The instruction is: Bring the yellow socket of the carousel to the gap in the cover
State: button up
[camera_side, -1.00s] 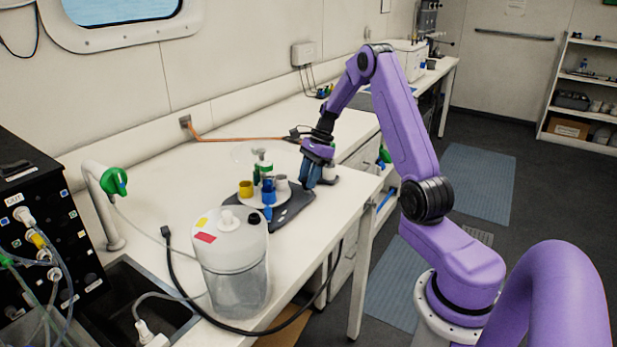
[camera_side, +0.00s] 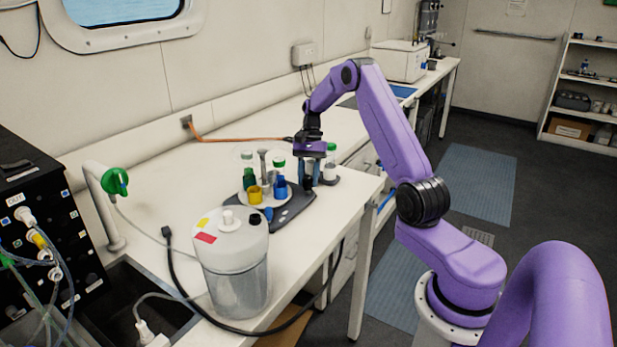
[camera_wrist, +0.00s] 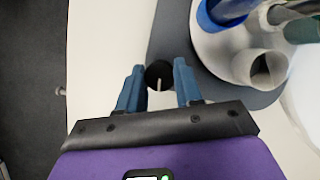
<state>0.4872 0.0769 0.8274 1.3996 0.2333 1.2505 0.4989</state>
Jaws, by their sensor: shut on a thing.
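The carousel (camera_side: 243,200) is a white round plate on a dark base (camera_side: 290,213) on the bench. Its yellow socket (camera_side: 254,194) is at the front, towards the side camera. The blue socket (camera_side: 279,188) is right of it and the dark green one (camera_side: 249,178) is behind-left. A pale socket (camera_wrist: 260,66) shows in the wrist view; yellow is out of that view. My gripper (camera_side: 310,182) is low at the base's right end. Its blue fingers (camera_wrist: 158,84) are shut on a black knob (camera_wrist: 157,72) with a light pointer. I cannot make out the cover or its gap.
A white-lidded clear canister (camera_side: 231,250) stands in front of the carousel, with a black cable around it. A vial with a green cap (camera_side: 331,147) stands right beside my gripper. The bench behind and left of the carousel is mostly clear.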

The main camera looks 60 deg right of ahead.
jog(key=shift+n, duration=0.3)
jog(key=o, duration=1)
jog(key=shift+o, duration=0.2)
jog(key=shift+r, duration=0.1)
jog(key=v, duration=1.7)
jog(key=shift+w+a+r, duration=0.1)
jog(key=shift+w, duration=0.05)
